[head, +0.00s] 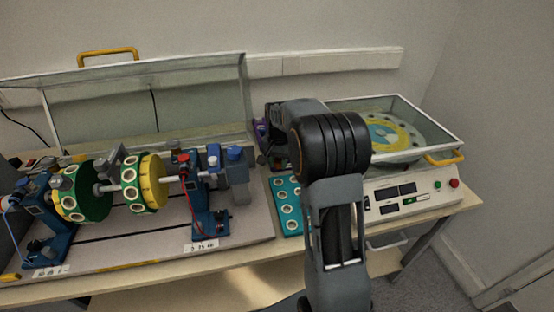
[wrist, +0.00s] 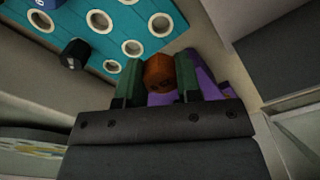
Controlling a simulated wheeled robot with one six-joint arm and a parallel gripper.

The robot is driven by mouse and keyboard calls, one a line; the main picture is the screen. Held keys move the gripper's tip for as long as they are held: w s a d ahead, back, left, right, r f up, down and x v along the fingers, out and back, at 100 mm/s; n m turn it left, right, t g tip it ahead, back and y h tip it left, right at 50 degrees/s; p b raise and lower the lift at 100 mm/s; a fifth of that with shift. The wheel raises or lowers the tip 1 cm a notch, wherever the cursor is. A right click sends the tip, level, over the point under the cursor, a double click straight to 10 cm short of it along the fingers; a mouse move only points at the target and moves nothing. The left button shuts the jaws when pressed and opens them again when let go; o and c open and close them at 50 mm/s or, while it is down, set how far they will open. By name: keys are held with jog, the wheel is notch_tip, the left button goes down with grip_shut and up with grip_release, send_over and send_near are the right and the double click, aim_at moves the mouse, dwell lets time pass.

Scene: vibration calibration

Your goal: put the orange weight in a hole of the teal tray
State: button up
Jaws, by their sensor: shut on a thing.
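My gripper (wrist: 158,82) is shut on the orange weight (wrist: 158,72) in the wrist view, with the weight between its two green fingertips. The teal tray (wrist: 115,12) is at the top left of the wrist view, with several white-rimmed holes, and the weight appears beside its edge, apart from the holes as far as I can tell. In the head view the teal tray (head: 279,184) shows partly, left of my arm. The orange weight and my fingertips are hidden there behind my arm.
A black knob-like piece (wrist: 75,54) and a blue piece (wrist: 46,3) are at the tray. A purple object (wrist: 205,80) lies behind my fingers. The rotor rig (head: 110,187) stands left; the glass-lidded machine (head: 440,183) with its control panel stands right.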

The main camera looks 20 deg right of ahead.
aim_at(278, 178)
jog(key=shift+f+b, duration=2)
jog(key=shift+f, duration=0.65)
jog(key=shift+s+a+f+b, duration=0.15)
jog(key=shift+f+b, duration=0.45)
jog(key=shift+f, duration=0.6)
jog(key=o, duration=1)
jog(key=shift+r, duration=0.15)
notch_tip(278, 178, up, 14)
jog(key=shift+f+p, duration=0.2)
jog(key=shift+p, duration=0.65)
